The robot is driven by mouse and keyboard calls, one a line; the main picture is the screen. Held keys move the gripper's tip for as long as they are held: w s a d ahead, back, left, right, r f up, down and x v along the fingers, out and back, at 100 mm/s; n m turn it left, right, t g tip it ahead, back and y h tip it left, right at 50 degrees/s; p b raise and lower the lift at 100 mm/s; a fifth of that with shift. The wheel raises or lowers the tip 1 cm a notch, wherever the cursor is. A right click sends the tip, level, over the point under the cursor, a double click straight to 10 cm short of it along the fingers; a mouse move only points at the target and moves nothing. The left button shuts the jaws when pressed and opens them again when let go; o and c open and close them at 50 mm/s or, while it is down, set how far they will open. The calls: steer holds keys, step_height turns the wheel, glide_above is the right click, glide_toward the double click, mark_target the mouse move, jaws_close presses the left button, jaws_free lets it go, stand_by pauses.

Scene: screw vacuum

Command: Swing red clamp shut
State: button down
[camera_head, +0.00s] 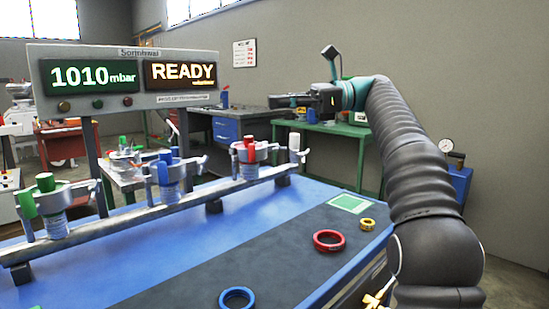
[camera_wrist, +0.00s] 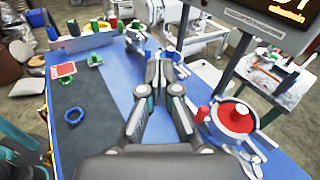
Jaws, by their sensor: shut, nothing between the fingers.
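The red clamp fitting (camera_head: 247,150) stands at the right end of the pipe rail, with a red top and silver metal arms. In the wrist view its round red top (camera_wrist: 236,118) sits inside a silver ring, to the lower right of the fingers. A silver arm reaches from it toward a white-capped post (camera_head: 294,142). I cannot tell how far its clamp is open. My gripper (camera_head: 318,97) is held above and to the right of it, apart from it. In the wrist view my gripper (camera_wrist: 163,62) is shut and empty.
A blue fitting (camera_head: 168,165) and a green fitting (camera_head: 48,192) stand on the same rail. A red ring (camera_head: 329,240), a yellow ring (camera_head: 367,224) and a blue ring (camera_head: 237,298) lie on the dark mat. The display panel (camera_head: 125,77) reads 1010 mbar and READY.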

steer(key=s+r+m+t+b, duration=0.1)
steer(key=s+r+m+t, duration=0.1)
steer(key=s+m+t, duration=0.35)
step_height(320, 180, down, 6)
steer(key=d+r+m+t+h, duration=0.1)
steer(key=d+m+t+h, duration=0.15)
steer(key=m+t, duration=0.3)
steer(key=m+t+h, duration=0.3)
steer(key=t+h, duration=0.1)
steer(key=h, duration=0.1)
glide_toward(264, 149)
steer(key=w+a+f, duration=0.3)
steer(key=w+f, duration=0.1)
steer(key=w, duration=0.1)
steer(key=shift+w+a+f+y, duration=0.1)
steer(key=shift+w+a+y, duration=0.15)
